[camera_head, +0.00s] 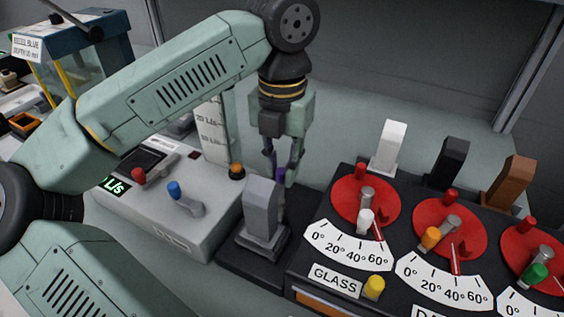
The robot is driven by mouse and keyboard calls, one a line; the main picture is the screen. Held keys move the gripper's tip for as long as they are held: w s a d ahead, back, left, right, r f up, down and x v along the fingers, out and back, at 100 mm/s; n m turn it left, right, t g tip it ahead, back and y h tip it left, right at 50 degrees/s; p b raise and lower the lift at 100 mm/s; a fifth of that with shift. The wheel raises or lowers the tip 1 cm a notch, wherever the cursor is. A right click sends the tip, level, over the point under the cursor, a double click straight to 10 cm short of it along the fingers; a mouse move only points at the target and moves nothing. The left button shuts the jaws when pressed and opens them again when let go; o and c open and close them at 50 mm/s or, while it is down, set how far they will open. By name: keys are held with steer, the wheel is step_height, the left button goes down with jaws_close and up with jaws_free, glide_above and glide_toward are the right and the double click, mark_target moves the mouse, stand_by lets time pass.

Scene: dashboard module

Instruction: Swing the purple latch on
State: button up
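A small purple part (281,174), likely the purple latch, shows between and just below my fingertips. Most of it is hidden by my fingers and by the grey upright block (262,208) in front. My gripper (283,170) points down behind that block, with its fingers at the purple part. The fingers look a little apart, but I cannot tell whether they touch or grip it. The latch's position cannot be read from this view.
A grey console (175,235) with red, blue and orange controls stands left of the gripper. A black panel (310,255) with red dials, coloured knobs and upright white, black and brown levers stands close on the right. A tank (85,60) is at the back left.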

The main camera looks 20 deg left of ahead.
jaws_close()
steer(key=shift+w+d+f+m+b, duration=0.1)
steer(key=shift+d+f+m+b, duration=0.2)
steer(key=shift+m+b, duration=0.45)
steer(key=m, duration=0.1)
steer(key=d+m+b, duration=0.1)
steer(key=m, duration=0.1)
steer(key=shift+d+r, duration=0.1)
steer(key=shift+r, duration=0.2)
steer(key=shift+o, duration=2.3)
jaws_free()
step_height(320, 180, up, 8)
steer(key=shift+f, duration=0.2)
